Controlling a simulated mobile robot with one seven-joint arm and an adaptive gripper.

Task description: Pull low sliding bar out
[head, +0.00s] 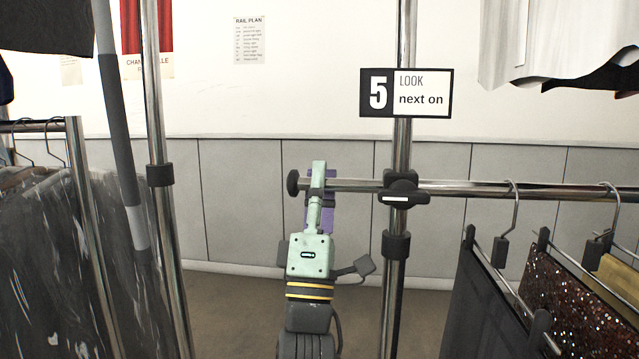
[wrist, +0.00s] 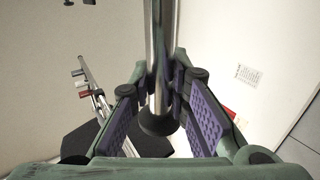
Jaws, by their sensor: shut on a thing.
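The low sliding bar (head: 352,185) is a chrome rail running level through a black clamp (head: 402,189) on a chrome upright. A round black knob (head: 293,183) caps its left end. My gripper (head: 318,187) is shut on the bar just right of that knob. In the wrist view, the bar (wrist: 159,25) runs down between my purple-padded fingers (wrist: 160,82) to its black end knob (wrist: 156,122). A short piece of bar shows between my gripper and the clamp. In the head view my gripper hides part of the bar.
Hangers with dark, sequined and mustard garments (head: 570,290) hang from the rail on the right. A "5 LOOK next on" sign (head: 406,93) is on the upright. Plastic-covered garments (head: 45,270) and slanted poles stand left. Floor between left poles and my arm looks clear.

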